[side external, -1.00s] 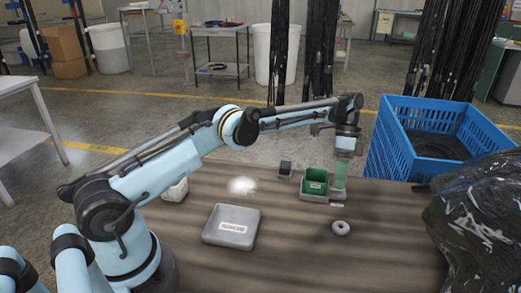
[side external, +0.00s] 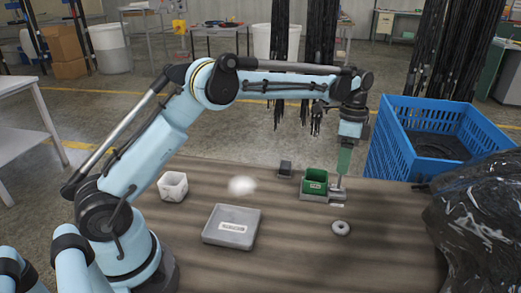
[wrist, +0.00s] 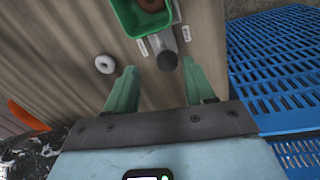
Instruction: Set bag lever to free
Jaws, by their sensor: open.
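The green bin (side external: 314,182) sits on a grey fixture at the right part of the table. A grey lever with a dark round knob (wrist: 167,61) sticks out of the fixture beside the green bin (wrist: 125,15) in the wrist view. White labels (wrist: 142,47) lie on both sides of the lever; I cannot read them. My gripper (wrist: 160,72) points down with its two green fingers apart, and the knob appears between the fingertips, nearer the right one. In the side view my gripper (side external: 343,172) is just above the fixture's right end. Contact with the lever is not visible.
A grey ring (side external: 340,228) lies in front of the fixture. A grey tray (side external: 231,226), white powder (side external: 242,186), a white cup (side external: 173,186) and a small dark cube (side external: 285,168) are on the table. A blue crate (side external: 400,155) and a black bag (side external: 480,220) stand to the right.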

